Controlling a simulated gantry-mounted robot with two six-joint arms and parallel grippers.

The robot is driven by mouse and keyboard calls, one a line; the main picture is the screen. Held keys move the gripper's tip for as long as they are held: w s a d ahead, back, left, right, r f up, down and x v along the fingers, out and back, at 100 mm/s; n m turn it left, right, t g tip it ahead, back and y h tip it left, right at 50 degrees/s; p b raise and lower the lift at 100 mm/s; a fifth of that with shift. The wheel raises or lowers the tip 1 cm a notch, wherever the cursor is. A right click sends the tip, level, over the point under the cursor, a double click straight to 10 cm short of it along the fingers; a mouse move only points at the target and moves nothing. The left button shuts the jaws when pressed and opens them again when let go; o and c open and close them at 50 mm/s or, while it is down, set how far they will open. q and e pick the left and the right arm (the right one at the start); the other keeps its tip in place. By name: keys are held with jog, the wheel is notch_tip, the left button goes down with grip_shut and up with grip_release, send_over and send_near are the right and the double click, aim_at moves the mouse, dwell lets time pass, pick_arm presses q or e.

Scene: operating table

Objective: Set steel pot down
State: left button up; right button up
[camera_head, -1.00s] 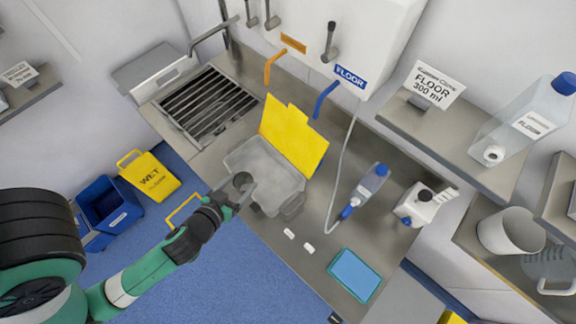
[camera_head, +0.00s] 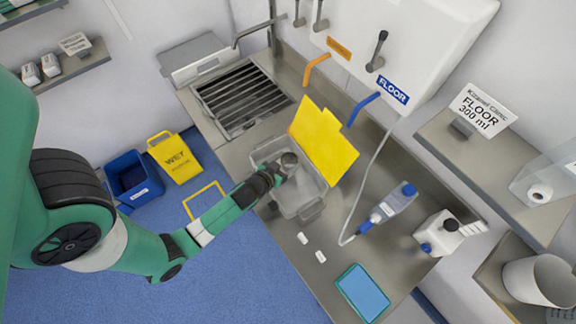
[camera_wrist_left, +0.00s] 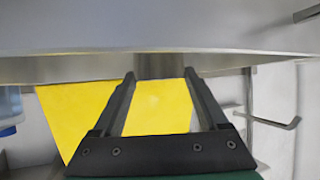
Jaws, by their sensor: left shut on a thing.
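The steel pot (camera_head: 289,159) is a small grey round vessel, seen from above in the head view. My left gripper (camera_head: 280,167) is shut on it, over or inside the grey open tub (camera_head: 311,211) on the steel counter. I cannot tell whether the pot touches the tub floor. In the left wrist view, the gripper's two dark fingers (camera_wrist_left: 162,98) stand either side of a grey piece (camera_wrist_left: 162,66), which seems to be the pot. A broad grey surface hides the rest there. My right gripper is not in view.
A yellow panel (camera_head: 323,141) stands behind the tub, also in the wrist view (camera_wrist_left: 75,115). A grated sink (camera_head: 245,99) is left of it. A bottle (camera_head: 387,208), a white canister (camera_head: 438,232) and a blue pad (camera_head: 363,292) are to the right. Two small white pieces (camera_head: 303,238) lie in front.

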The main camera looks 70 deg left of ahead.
aim_at(285, 168)
pick_arm(q)
jog(key=shift+w+a+f, duration=0.1)
jog(key=shift+w+f, duration=0.05)
jog(key=shift+f, duration=0.2)
notch_tip(285, 168, down, 3)
jog(key=shift+f+b, duration=0.1)
jog(key=shift+b, duration=0.75)
